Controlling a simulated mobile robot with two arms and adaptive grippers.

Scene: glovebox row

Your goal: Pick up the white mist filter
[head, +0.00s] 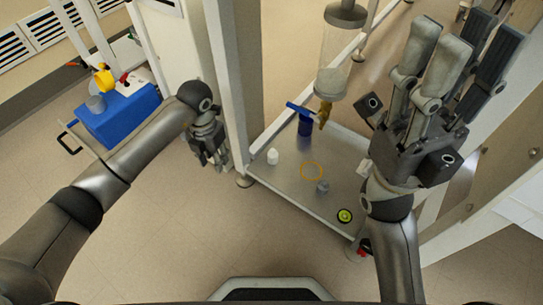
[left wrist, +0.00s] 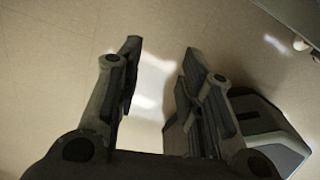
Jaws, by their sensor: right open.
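A small white cylinder (head: 272,157), which looks like the white mist filter, stands upright on the left part of a grey metal shelf (head: 290,184). My left gripper (head: 213,150) hangs to the left of the shelf, apart from the white cylinder. In the left wrist view my left gripper (left wrist: 163,55) is open, with only bare floor between its fingers. My right gripper (head: 455,55) is raised at the right, pointing up, open and empty. It is close to the camera and hides part of the shelf's right side.
The shelf also holds a blue-handled item (head: 305,124), an orange outlined square (head: 311,171), a small grey part (head: 323,187) and a yellow-green round item (head: 345,215). A clear cylinder (head: 335,50) hangs above. A white post (head: 226,90) stands beside my left gripper. A blue box (head: 118,115) is at left.

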